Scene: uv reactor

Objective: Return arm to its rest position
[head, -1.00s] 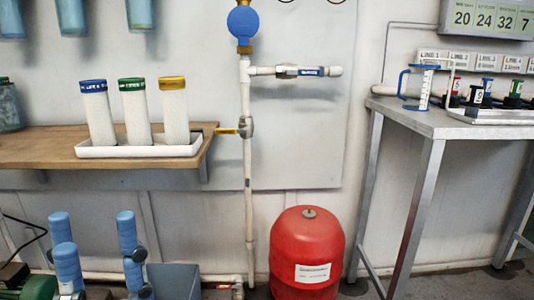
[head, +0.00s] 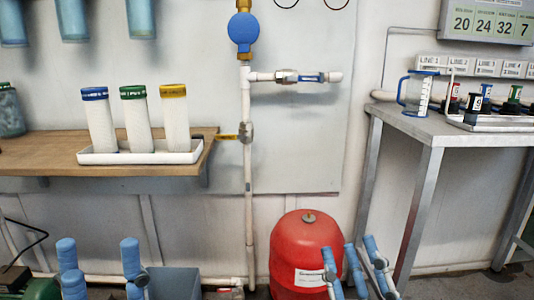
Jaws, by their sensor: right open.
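My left gripper (head: 99,250) shows at the bottom left, its blue-padded fingers pointing up and spread apart with nothing between them. It appears in front of and below the wooden shelf (head: 60,165). My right gripper (head: 350,252) shows at the bottom, right of centre, its blue-padded fingers apart and empty. It overlaps the lower right of the red tank (head: 300,240) in the picture. Both arms behind the grippers are mostly cut off by the lower edge.
A white tray (head: 140,157) with three capped white cylinders stands on the shelf. A vertical pipe (head: 249,200) with a blue round fitting (head: 243,32) runs down the wall. A metal table (head: 440,133) on the right carries a clear jug (head: 417,90) and small coloured-top items.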

